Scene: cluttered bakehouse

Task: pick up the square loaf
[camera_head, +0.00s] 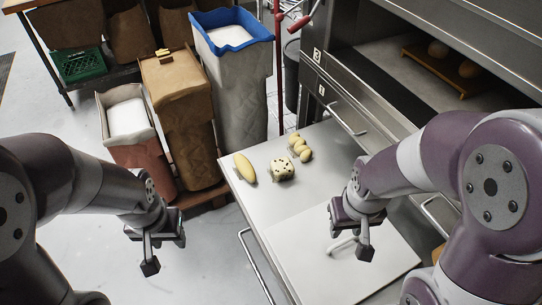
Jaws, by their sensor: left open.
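The square loaf (283,168) is a pale, blocky loaf with dark spots. It sits on the far part of the steel table, between a long loaf and a cluster of rolls. My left gripper (157,250) is open and empty, over the floor left of the table, well apart from the loaf. My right gripper (353,244) hangs over the nearer part of the table, to the right of and nearer than the loaf. How far its fingers are apart is not clear.
The long loaf (244,168) lies left of the square loaf, close to the table edge. Several round rolls (300,148) sit behind it. A steel oven (350,100) rises at right. Sacks and bins, one blue-rimmed (240,90), crowd behind the table. The table's near part (310,240) is mostly bare.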

